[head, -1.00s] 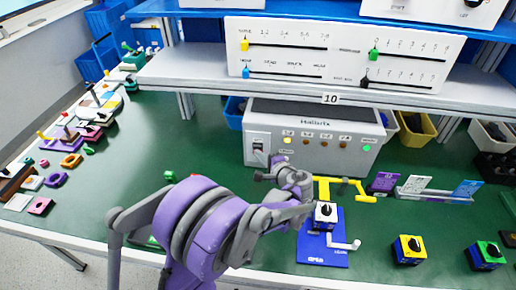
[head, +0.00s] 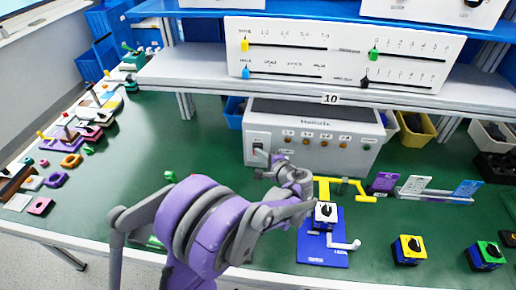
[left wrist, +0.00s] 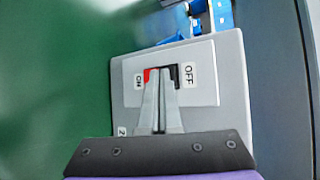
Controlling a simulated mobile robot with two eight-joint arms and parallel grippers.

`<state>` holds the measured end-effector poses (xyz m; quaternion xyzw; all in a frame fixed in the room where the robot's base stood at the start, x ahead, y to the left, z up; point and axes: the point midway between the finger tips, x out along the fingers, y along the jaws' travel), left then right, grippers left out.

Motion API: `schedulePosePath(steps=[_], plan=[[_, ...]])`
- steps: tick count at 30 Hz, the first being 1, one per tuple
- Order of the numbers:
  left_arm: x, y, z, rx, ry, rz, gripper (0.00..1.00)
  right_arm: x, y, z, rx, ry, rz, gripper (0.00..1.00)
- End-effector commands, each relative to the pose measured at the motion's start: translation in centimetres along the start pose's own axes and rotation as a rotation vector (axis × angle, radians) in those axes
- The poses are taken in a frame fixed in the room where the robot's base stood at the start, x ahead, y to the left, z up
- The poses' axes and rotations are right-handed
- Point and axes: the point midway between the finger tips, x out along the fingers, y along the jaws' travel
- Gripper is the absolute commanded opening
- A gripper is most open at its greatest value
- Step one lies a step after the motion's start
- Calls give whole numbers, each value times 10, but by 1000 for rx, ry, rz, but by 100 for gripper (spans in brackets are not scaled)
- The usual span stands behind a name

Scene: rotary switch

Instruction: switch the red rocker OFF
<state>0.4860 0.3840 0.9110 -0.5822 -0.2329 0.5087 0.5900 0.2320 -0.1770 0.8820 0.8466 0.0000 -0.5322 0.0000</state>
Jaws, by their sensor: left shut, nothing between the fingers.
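The rocker (left wrist: 175,72) sits on a white plate on the grey Hallotrix box (head: 330,133). In the left wrist view its red part shows at the ON label and a black part at the OFF label. My left gripper (left wrist: 161,76) is shut and empty, its fingertips at the rocker, covering part of it; whether they touch it I cannot tell. In the head view the left gripper (head: 262,157) is in front of the box's switch plate (head: 257,145). My right gripper is not in view.
A yellow bracket (head: 360,191) lies right of the wrist. Yellow (head: 408,248) and green (head: 487,254) switch blocks stand at the right.

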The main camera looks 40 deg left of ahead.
Motion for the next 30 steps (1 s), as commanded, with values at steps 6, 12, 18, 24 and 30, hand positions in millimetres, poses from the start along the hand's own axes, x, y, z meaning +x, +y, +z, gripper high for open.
schedulePosePath(steps=[6, 12, 18, 24, 30], plan=[[-6, 4, 4, 0, 1, 0, 0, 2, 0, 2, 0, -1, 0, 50], [-11, 8, 8, 0, 0, 0, 0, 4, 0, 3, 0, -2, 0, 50], [-11, 8, 8, 0, 0, 0, 0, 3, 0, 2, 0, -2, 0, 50], [-15, 11, 10, 0, 1, 0, 0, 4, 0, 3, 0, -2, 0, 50], [-28, 21, 20, 0, 2, 0, 0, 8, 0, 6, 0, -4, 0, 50]])
